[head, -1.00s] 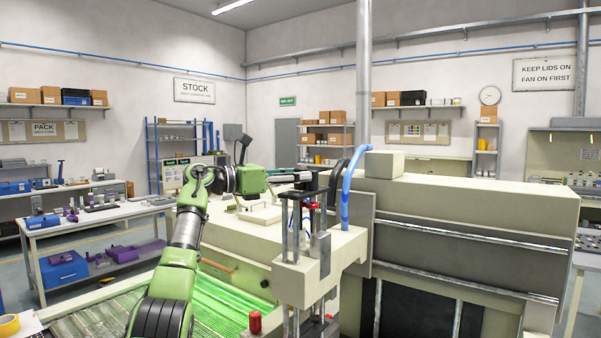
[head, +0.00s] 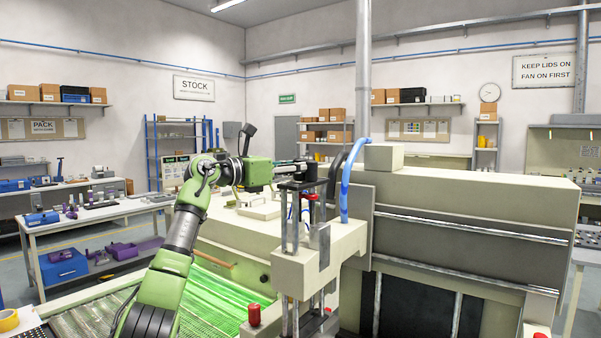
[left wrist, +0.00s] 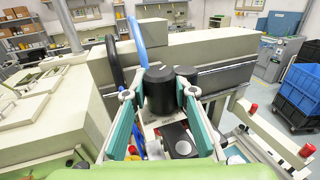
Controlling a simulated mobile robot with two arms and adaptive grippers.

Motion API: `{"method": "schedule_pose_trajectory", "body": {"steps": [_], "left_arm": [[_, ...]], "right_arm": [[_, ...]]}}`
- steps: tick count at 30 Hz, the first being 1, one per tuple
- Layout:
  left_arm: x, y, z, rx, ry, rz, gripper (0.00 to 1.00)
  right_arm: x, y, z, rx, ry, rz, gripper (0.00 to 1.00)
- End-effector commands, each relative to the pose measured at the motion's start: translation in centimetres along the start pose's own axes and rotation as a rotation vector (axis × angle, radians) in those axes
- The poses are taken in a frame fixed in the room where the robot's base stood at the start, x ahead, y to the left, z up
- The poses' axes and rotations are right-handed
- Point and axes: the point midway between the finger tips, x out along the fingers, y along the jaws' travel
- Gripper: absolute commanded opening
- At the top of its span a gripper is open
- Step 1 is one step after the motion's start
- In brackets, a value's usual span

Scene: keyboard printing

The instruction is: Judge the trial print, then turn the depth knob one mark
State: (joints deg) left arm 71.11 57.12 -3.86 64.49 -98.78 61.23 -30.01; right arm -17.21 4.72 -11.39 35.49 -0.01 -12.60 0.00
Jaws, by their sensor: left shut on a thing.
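My left arm reaches in from the left in the head view, with its gripper (head: 300,168) at the top of the press head (head: 318,245). In the left wrist view the two teal-padded fingers (left wrist: 159,94) stand on both sides of a black round knob (left wrist: 158,92) and are shut on it. A second dark cylinder (left wrist: 186,74) stands just behind the knob. The knob's marks cannot be made out. I cannot make out a trial print in either view. My right gripper is in neither view.
A blue hose (head: 346,190) and a black hose rise beside the press head. The long beige machine body (head: 470,205) is to the right. A green-lit conveyor bed (head: 215,300) lies below my left arm. Blue and black crates (left wrist: 300,90) stand at the right of the wrist view.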

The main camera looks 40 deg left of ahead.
Motion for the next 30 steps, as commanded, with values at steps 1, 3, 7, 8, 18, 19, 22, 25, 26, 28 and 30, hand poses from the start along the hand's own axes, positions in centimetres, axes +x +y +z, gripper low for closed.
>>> {"method": "schedule_pose_trajectory", "body": {"steps": [1, 3, 7, 8, 18, 19, 22, 25, 26, 28, 30], "left_arm": [[-0.1, -0.1, -0.4, 0.009, 0.003, 0.036, 0.04], [-0.1, -0.1, -0.4, 0.011, 0.003, 0.093, 0.04], [-0.1, -0.2, -0.2, 0.013, 0.001, 0.208, 0.04], [0.0, -0.2, -0.1, 0.014, 0.0, 0.234, 0.04], [0.1, -0.3, -0.1, 0.004, -0.003, 0.523, 0.04], [0.1, -0.3, -0.1, 0.004, -0.002, 0.545, 0.04], [0.1, -0.2, -0.1, 0.002, -0.002, 0.61, 0.04], [0.0, -0.2, -0.1, 0.001, -0.002, 0.666, 0.04], [0.0, -0.1, -0.2, 0.001, -0.001, 0.682, 0.04], [0.0, -0.1, -0.1, 0.002, -0.002, 0.715, 0.04], [0.0, -0.1, -0.1, 0.001, -0.002, 0.745, 0.04]], "right_arm": [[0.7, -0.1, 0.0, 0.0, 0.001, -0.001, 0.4], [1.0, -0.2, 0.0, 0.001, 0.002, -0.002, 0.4], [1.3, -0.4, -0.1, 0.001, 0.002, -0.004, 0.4], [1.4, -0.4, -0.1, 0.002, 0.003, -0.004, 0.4], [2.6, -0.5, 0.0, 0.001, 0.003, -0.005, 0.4], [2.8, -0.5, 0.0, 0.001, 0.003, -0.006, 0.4], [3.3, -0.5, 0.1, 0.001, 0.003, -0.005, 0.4], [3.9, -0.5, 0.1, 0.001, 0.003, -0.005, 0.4], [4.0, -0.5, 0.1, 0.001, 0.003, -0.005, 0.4], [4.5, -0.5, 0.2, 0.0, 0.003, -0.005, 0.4], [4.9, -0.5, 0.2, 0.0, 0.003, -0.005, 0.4]]}}
